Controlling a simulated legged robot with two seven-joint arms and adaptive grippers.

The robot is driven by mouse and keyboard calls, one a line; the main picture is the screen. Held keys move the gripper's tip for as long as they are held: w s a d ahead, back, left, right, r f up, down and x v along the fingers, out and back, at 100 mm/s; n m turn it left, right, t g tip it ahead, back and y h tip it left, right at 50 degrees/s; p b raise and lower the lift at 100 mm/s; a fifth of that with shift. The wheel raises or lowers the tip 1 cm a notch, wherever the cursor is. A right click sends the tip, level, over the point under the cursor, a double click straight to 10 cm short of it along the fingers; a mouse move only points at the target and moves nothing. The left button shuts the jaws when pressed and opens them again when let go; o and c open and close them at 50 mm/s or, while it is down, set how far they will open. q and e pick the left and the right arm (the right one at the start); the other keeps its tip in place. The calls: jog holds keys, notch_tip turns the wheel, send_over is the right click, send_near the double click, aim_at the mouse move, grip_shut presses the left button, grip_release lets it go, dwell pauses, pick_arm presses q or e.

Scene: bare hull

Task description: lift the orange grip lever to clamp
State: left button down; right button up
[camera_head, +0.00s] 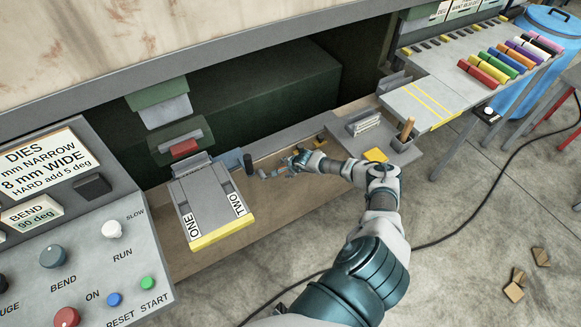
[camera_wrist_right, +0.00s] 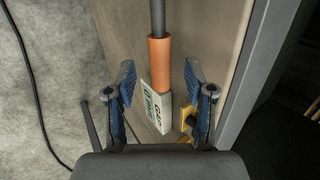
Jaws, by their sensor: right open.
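The grip lever is a grey rod (camera_wrist_right: 157,14) with an orange sleeve (camera_wrist_right: 159,62), seen at the upper middle of the right wrist view. A white label block (camera_wrist_right: 155,106) with lettering sits at the sleeve's lower end. My right gripper (camera_wrist_right: 160,88) is open, with one blue-padded finger on each side of the label block and the sleeve's lower end. No contact shows. In the head view my right gripper (camera_head: 265,173) is over the wooden ledge, right of the grey two-lane plate. The orange sleeve cannot be made out there. My left gripper is not in view.
The grey plate marked ONE and TWO (camera_head: 207,205) lies left of my right gripper. A control panel (camera_head: 85,255) fills the lower left. A tray with a wooden-handled tool (camera_head: 406,130) and a bench with coloured cylinders (camera_head: 495,62) stand right. A yellow part (camera_wrist_right: 187,120) is near the right finger.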

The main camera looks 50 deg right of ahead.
jog(key=v, duration=0.6)
jog(key=shift+d, duration=0.15)
